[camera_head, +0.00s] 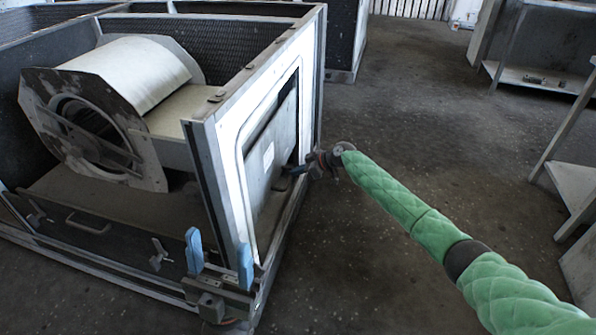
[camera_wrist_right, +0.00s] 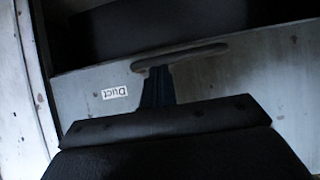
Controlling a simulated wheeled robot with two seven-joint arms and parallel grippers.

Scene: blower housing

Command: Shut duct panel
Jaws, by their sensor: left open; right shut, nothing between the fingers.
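The duct panel (camera_head: 263,165), a grey plate with a small white label, sits in the white-framed opening on the right side of the blower housing (camera_head: 212,160). A dark gap shows along its upper edge. In the right wrist view the panel (camera_wrist_right: 225,90) carries an upside-down "Duct" label and a bar handle (camera_wrist_right: 195,52). My right gripper (camera_head: 294,171) is shut and empty at the panel's handle; its fingertips (camera_wrist_right: 158,72) overlap the handle, but contact is unclear. My left gripper (camera_head: 219,258) is open, its blue fingers upright by the housing's near corner.
The blower drum (camera_head: 125,80) sits inside the open-topped housing. A metal handle (camera_head: 88,225) lies along its near side. Open floor (camera_head: 430,130) stretches to the right. Metal shelving (camera_head: 540,75) stands at the far right.

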